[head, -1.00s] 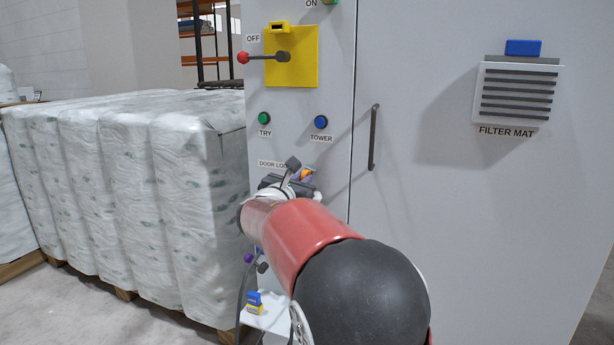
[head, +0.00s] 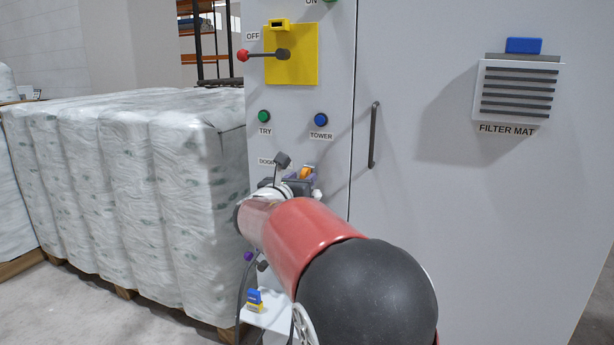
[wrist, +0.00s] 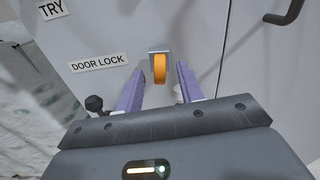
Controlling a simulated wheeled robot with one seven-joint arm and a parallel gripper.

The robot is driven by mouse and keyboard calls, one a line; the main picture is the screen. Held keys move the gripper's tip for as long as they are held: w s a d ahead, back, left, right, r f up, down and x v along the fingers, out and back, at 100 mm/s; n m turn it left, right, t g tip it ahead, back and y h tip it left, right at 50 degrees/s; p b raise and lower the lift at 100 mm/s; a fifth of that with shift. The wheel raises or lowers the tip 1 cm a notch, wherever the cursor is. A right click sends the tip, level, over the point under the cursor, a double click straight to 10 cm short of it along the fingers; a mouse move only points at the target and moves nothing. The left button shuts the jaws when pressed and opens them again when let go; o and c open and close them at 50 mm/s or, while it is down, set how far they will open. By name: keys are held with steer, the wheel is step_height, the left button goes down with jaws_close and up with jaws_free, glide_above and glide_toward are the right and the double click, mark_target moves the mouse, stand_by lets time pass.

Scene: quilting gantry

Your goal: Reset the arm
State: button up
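My arm reaches toward the grey cabinet's front panel in the head view. My gripper (wrist: 159,90) shows in the wrist view with its two purple fingers apart, one on each side of the orange door lock piece (wrist: 159,68) on its grey plate. The fingers look open, with a gap to the orange piece on both sides; whether they reach its depth I cannot tell. In the head view the gripper (head: 304,180) is mostly hidden behind my wrist, and a little orange shows beside it. The DOOR LOCK label (wrist: 99,63) is left of the orange piece.
Above are a yellow switch plate (head: 302,70) with a red-tipped lever at OFF, a green TRY button (head: 264,116) and a blue TOWER button (head: 320,120). A dark door handle (head: 373,135) stands to the right. Wrapped pallet goods (head: 130,190) stand close on the left.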

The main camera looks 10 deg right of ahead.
steer(key=v, duration=0.6)
steer(key=s+d+f+m+g+y, duration=0.1)
steer(key=s+d+f+m+g, duration=0.35)
steer(key=s+m, duration=0.3)
steer(key=s+d+f+m+g+y, duration=0.1)
steer(key=s+d+f+m+g, duration=0.2)
steer(key=s+d+m, duration=0.45)
steer(key=s+a+f+m+y, duration=0.4)
steer(key=s+m, duration=0.3)
steer(key=s, duration=0.3)
steer(key=s+a+f+m+g+y, duration=0.1)
steer(key=s+a+f+m+y, duration=0.3)
steer(key=s, duration=0.6)
step_height(320, 180, down, 2)
steer(key=a+m, duration=0.2)
steer(key=m, duration=0.1)
steer(key=shift+s+m+y+b, duration=0.2)
steer(key=shift+m+y+b, duration=0.1)
steer(key=shift+b, duration=0.1)
steer(key=shift+a+g, duration=0.15)
steer(key=shift+g, duration=0.1)
